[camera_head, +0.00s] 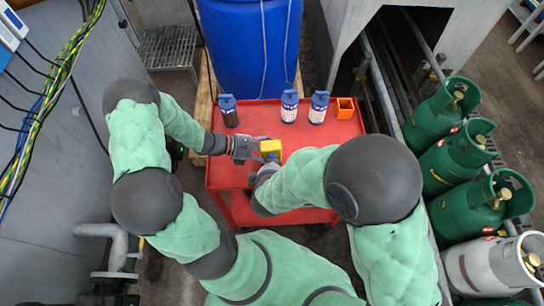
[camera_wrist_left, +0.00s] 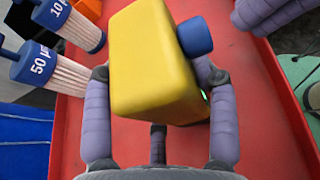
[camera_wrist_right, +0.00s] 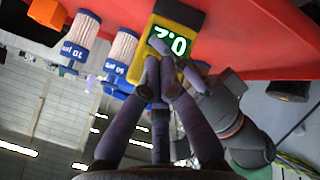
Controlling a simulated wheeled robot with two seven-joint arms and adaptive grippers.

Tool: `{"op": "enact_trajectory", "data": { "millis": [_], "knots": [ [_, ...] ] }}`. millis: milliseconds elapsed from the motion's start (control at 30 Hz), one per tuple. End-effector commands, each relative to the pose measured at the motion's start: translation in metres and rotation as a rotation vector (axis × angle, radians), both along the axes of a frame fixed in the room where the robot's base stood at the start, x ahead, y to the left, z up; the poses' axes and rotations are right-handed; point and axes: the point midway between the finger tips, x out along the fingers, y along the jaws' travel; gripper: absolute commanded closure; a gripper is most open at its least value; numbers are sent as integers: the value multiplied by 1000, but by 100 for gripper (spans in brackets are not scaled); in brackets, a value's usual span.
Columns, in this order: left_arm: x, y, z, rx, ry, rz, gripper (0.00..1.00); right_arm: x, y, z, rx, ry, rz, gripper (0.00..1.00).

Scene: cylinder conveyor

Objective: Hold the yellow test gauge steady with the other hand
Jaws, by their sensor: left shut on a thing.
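The yellow test gauge (camera_head: 270,148) is held above the red cart top by my left gripper (camera_head: 252,150). In the left wrist view the gauge (camera_wrist_left: 150,65) sits between the purple-grey fingers, with a blue knob (camera_wrist_left: 194,36) on its side. In the right wrist view the gauge (camera_wrist_right: 172,35) shows a dark display with lit digits, partly covered by fingers. My right gripper (camera_wrist_right: 165,75) is close in front of the gauge, its fingers drawn together with nothing visible between them. Whether they touch the gauge is unclear.
The red cart (camera_head: 330,135) carries several blue-capped cartridges (camera_head: 289,106) and an orange open box (camera_head: 345,108) along its back. A blue barrel (camera_head: 250,45) stands behind. Green gas cylinders (camera_head: 450,160) stand on the right. The cart's right side is clear.

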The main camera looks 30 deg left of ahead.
Motion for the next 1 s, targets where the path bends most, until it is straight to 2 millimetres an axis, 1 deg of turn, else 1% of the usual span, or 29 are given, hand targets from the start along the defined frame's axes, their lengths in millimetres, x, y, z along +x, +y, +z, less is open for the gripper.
{"op": "enact_trajectory", "data": {
  "millis": [400, 1000],
  "knots": [
    [0, 0, 0, 1, 1, 0, 81, 7, 5, 0, 1, 1, 0, 100],
    [0, 0, 0, 1, 1, 0, 81, 9, 6, 0, 0, 0, 0, 100]
  ]
}}
